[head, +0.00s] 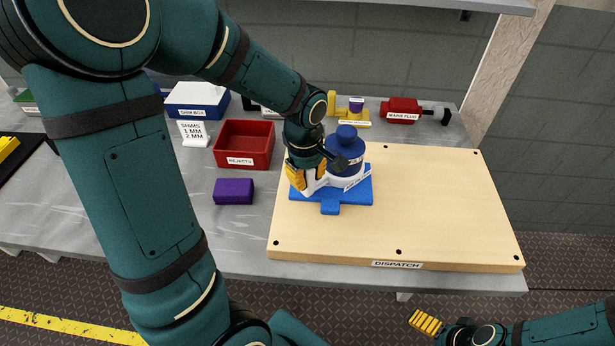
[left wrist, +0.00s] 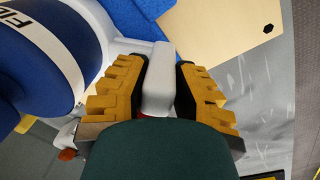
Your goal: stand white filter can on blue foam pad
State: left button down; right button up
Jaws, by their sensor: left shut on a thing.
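The filter can (head: 346,172) is white low down with a blue upper body and a blue knob on top. It is upright over the blue foam pad (head: 330,207); whether its base touches the pad is hard to tell. My left gripper (head: 306,179) is at the can's left side, shut on its white handle. In the left wrist view the handle (left wrist: 158,80) lies between the yellow fingers, with the can (left wrist: 45,60) at left and the pad (left wrist: 130,18) behind. My right gripper (head: 427,322) is low at the right, away from the table, its opening unclear.
The pad lies on a wooden board (head: 430,215) labelled DISPATCH, clear on its right. A red REJECTS bin (head: 243,145) and a purple block (head: 233,191) are left of it. A blue-white box (head: 197,100), yellow-purple item (head: 350,110) and red item (head: 402,110) stand behind.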

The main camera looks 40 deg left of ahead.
pick_arm(q)
jog(key=c, duration=0.9)
grip_release()
jog(key=shift+f, duration=0.1)
jog(key=r+p, duration=0.1)
jog(key=r, duration=0.3)
jog(key=r+p, duration=0.1)
jog(key=r, duration=0.3)
jog(key=r+p, duration=0.1)
jog(key=r, duration=0.3)
jog(key=shift+s, duration=0.35)
